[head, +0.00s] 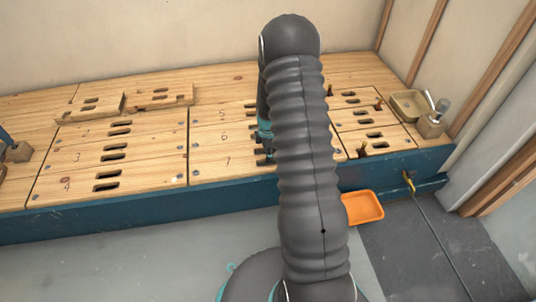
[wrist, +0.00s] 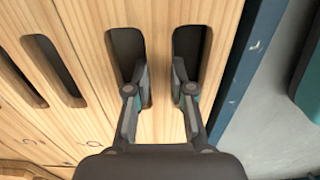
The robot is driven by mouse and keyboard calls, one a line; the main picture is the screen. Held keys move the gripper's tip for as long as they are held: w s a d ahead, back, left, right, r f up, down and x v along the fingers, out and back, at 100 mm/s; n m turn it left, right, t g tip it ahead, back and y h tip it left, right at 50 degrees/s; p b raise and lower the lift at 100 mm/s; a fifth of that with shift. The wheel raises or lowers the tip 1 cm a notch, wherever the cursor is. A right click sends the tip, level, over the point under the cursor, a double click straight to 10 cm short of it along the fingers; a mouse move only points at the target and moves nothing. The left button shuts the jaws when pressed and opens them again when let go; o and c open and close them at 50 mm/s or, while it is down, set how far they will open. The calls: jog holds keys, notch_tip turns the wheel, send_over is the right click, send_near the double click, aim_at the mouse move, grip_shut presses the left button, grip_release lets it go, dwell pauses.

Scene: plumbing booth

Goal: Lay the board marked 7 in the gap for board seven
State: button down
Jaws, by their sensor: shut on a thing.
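The board marked 7 (head: 210,170) lies in the front row of the middle section, along the blue front edge of the bench. In the head view it looks about level with its neighbours, and its right part is hidden behind my arm. In the wrist view, the front board (wrist: 155,20) has two dark slots. My gripper (wrist: 162,78) has one finger at each slot and is shut on the wood bar between them. The gripper (head: 266,155) is mostly hidden by the arm in the head view. Whether the board is fully seated cannot be told.
Board 6 (head: 205,142) lies just behind. Numbered boards (head: 75,186) fill the left section, with two loose boards (head: 90,108) (head: 160,96) lying raised at the back. A tan dish (head: 407,106) and a dispenser (head: 432,122) stand at the right. An orange tray (head: 363,207) is in front, below.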

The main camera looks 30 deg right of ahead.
jog(key=shift+f, duration=0.15)
dwell(0.4)
jog(key=c, duration=0.9)
grip_release()
notch_tip(320, 180, up, 12)
